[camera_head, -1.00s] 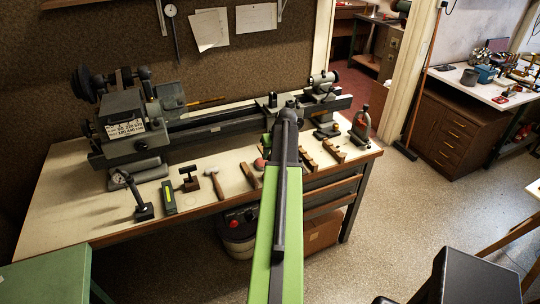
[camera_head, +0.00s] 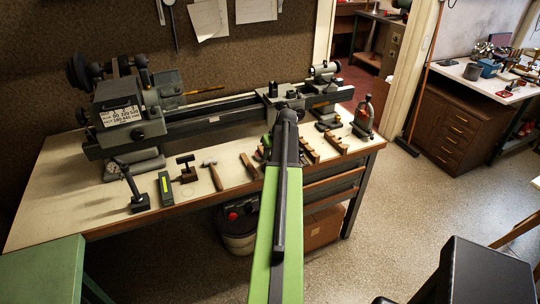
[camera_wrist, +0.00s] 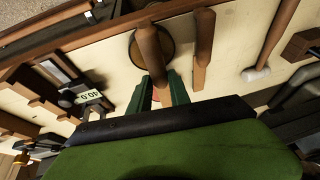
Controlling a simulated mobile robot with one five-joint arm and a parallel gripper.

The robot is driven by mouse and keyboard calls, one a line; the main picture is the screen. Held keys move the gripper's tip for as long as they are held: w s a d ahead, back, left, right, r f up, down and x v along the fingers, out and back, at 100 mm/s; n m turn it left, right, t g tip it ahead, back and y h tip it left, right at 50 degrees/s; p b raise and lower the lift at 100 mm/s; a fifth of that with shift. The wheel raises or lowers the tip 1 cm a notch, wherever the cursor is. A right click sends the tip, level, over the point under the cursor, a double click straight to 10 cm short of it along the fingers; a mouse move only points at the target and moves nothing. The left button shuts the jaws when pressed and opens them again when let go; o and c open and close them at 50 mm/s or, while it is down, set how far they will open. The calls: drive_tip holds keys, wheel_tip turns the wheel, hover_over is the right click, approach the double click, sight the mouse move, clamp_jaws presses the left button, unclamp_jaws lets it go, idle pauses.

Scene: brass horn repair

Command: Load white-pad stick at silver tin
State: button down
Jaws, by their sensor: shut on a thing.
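My gripper (camera_wrist: 160,88) has green fingers in the wrist view, shut on a brown wooden stick (camera_wrist: 151,48). The stick stands out between the fingertips, over or in front of a round, dark brownish dish (camera_wrist: 168,47) with a thin rim. I cannot tell whether they touch. A bit of red (camera_wrist: 172,90) shows between the fingers. No white pad can be made out, and I cannot tell whether the dish is the silver tin. In the head view my gripper is largely hidden behind my arm, low over the bench's front part.
A lathe (camera_head: 220,115) runs along the back of the bench (camera_head: 90,195). A shelf unit with drawers (camera_head: 450,125) stands at the right.

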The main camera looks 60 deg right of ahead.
drive_tip(key=shift+f+b, duration=0.5)
drive_tip(key=shift+b, duration=0.05)
idle(1.4)
wheel_tip(320, 180, up, 7)
drive_tip(key=p, duration=0.7)
drive_tip(key=shift+r, duration=0.1)
